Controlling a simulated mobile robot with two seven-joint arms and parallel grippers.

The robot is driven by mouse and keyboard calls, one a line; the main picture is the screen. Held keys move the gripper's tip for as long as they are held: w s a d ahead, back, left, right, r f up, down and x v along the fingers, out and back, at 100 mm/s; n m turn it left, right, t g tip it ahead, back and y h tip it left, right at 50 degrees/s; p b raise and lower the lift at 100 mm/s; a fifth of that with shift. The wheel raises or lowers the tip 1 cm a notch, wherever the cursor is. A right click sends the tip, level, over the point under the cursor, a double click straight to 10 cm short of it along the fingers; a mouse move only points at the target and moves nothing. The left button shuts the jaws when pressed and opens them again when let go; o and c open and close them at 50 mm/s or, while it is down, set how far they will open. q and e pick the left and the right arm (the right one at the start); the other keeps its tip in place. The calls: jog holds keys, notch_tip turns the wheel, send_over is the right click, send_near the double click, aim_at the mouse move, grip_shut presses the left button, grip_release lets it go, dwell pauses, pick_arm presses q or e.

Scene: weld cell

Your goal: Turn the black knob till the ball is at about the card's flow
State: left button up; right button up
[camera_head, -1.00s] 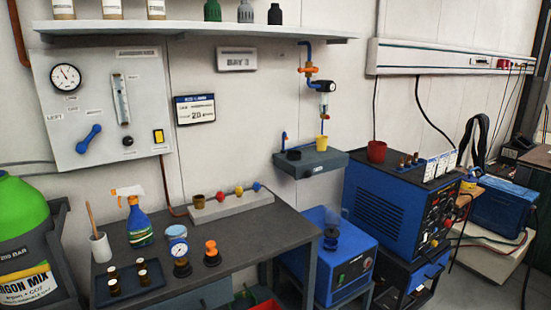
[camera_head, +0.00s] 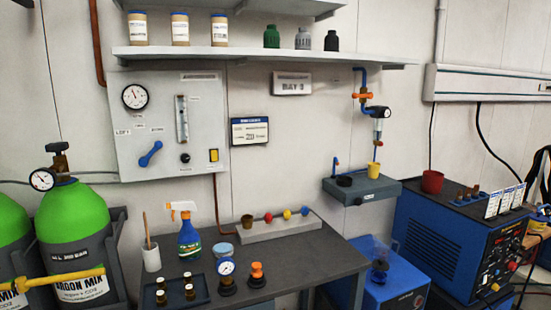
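The black knob (camera_head: 185,158) sits low on the pale wall panel (camera_head: 125,100), below the clear flow tube (camera_head: 182,119). The ball inside the tube is too small to make out. The card (camera_head: 249,131) hangs on the wall just right of the panel. It has a blue top band and a large figure that looks like 20, though its small print is unreadable. A round gauge (camera_head: 134,97), a blue lever handle (camera_head: 150,154) and a yellow switch (camera_head: 214,155) are also on the panel. Neither of my grippers is in view.
Green gas cylinders (camera_head: 75,220) stand at left. A shelf (camera_head: 270,56) overhangs the panel.

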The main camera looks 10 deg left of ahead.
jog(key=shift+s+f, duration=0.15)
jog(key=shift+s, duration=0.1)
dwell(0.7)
